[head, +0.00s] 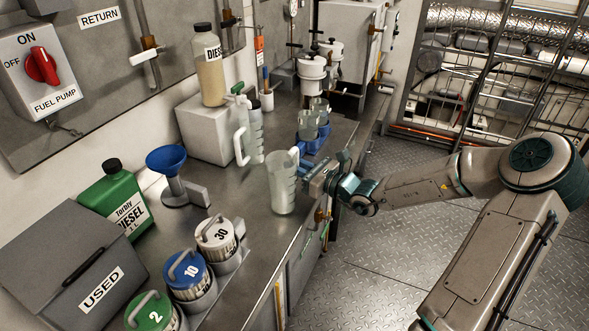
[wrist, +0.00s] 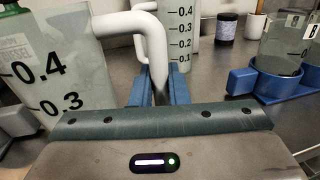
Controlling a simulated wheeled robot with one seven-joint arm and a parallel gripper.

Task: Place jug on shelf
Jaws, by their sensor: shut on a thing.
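A clear measuring jug (head: 283,190) with a white handle is upright near the bench's front edge. I cannot tell whether its base touches the steel top. My gripper (head: 304,174) reaches it from the right. In the wrist view the blue fingers (wrist: 155,84) are shut on the white handle of this jug (wrist: 48,68), whose 0.4 and 0.3 marks show. A second jug (head: 255,128) with a white handle stands farther back; its marked wall shows in the wrist view (wrist: 180,38). No surface is clearly recognisable as the shelf.
A pale block (head: 205,137) stands by the wall with a diesel bottle (head: 210,82) on it. A blue holder with clear beakers (head: 313,122) is behind the held jug. A blue funnel (head: 168,160) and lidded pots (head: 215,235) are left. Bare steel lies between.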

